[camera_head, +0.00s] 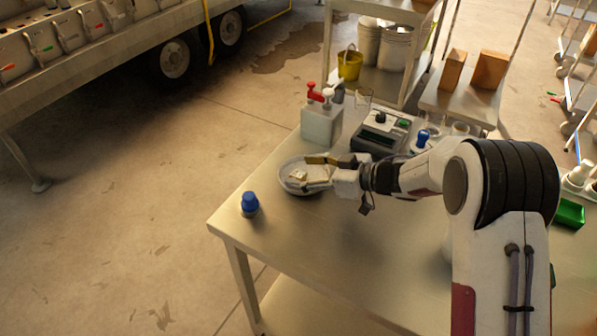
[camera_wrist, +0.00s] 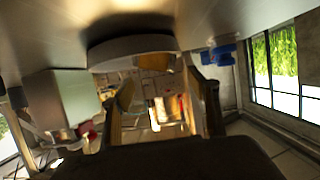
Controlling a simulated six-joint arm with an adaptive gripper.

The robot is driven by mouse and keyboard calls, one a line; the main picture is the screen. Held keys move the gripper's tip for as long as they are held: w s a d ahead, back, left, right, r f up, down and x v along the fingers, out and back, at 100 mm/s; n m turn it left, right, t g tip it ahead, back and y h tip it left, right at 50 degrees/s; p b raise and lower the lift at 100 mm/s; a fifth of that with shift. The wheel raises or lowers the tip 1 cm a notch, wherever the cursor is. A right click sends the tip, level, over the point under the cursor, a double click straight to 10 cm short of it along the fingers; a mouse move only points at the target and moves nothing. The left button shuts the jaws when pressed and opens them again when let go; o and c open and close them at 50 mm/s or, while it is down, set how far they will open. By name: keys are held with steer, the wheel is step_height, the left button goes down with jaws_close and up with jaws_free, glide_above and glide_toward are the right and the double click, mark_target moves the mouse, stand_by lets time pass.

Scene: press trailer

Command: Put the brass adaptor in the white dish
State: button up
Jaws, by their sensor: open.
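The white dish (camera_head: 287,184) stands on the metal table near its far left edge. A small brass-coloured piece, which looks like the brass adaptor (camera_head: 297,175), lies in the dish. My gripper (camera_head: 309,172) is open, with its fingers reaching over the dish from the right, close to the piece. In the wrist view the picture appears upside down, with the dish (camera_wrist: 108,52) ahead of the open fingers and the brass-coloured piece (camera_wrist: 153,62) at its edge. I see nothing held between the fingers. Part of the dish is hidden behind my gripper.
A blue-capped object (camera_head: 249,204) stands left of the dish near the table edge. A dispenser box with red and white pumps (camera_head: 321,122) and a grey device (camera_head: 379,137) stand behind. The front of the table (camera_head: 340,250) is clear.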

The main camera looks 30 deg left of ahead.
steer(key=v, duration=1)
stand_by(0.7)
